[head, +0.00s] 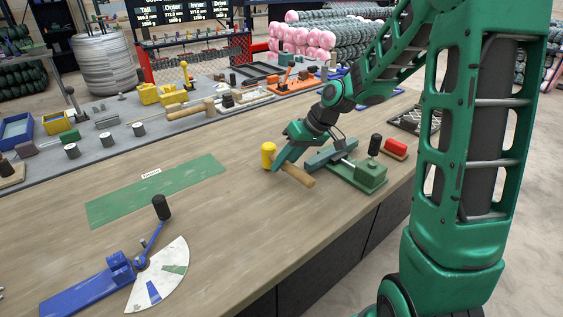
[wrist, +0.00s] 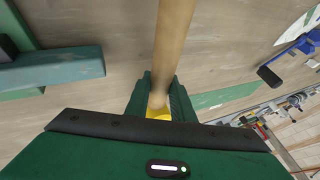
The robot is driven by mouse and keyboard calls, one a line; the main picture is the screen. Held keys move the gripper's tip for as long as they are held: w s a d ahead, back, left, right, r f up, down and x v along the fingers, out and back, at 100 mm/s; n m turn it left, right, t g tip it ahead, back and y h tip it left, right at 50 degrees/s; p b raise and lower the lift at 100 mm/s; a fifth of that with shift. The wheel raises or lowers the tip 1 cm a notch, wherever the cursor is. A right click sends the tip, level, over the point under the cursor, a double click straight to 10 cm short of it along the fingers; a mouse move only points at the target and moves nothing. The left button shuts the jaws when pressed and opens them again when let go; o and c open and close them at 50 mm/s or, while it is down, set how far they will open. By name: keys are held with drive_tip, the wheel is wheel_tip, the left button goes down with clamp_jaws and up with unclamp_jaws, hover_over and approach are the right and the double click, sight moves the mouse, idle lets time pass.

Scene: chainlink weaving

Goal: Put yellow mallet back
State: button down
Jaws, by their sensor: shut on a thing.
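The yellow mallet has a yellow head (head: 268,154) and a light wooden handle (head: 299,176). In the wrist view its handle (wrist: 174,45) runs up and away, and a bit of the yellow head (wrist: 158,114) shows between my fingers. My gripper (head: 281,163) is shut on the handle close to the head; it also shows in the wrist view (wrist: 160,92). The mallet is tilted with its handle end toward the right. I cannot tell whether it touches the table. A green rectangle (head: 155,190) with a small label lies bare on the wooden table (head: 230,225).
A green device (head: 366,178) with a black knob and a red block (head: 394,149) stand right of my gripper. A blue lever tool (head: 78,292) with a white dial (head: 160,278) lies at the front left. Several tools crowd the grey strip (head: 130,143) behind. The table middle is clear.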

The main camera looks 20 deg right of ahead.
drive_tip(key=shift+f, duration=0.55)
idle(0.4)
drive_tip(key=c, duration=1.5)
unclamp_jaws()
drive_tip(key=shift+o, duration=0.2)
drive_tip(key=v, duration=1)
drive_tip(key=shift+d+r, duration=0.25)
drive_tip(key=shift+r, duration=0.05)
drive_tip(key=shift+s, duration=0.15)
drive_tip(key=s+d+f+m+g+h, duration=0.1)
drive_tip(key=s+d+m, duration=0.2)
drive_tip(key=s, duration=0.7)
drive_tip(key=s+d+m+g+h, duration=0.1)
drive_tip(key=s+d+m+h, duration=0.1)
drive_tip(key=s, duration=0.8)
drive_tip(key=s+d+f+m+g+h, duration=0.1)
drive_tip(key=s+d+m, duration=0.3)
drive_tip(key=s, duration=0.6)
drive_tip(key=shift+d+f+h, duration=0.3)
drive_tip(key=shift+d+h, duration=0.2)
drive_tip(key=shift+h, duration=0.1)
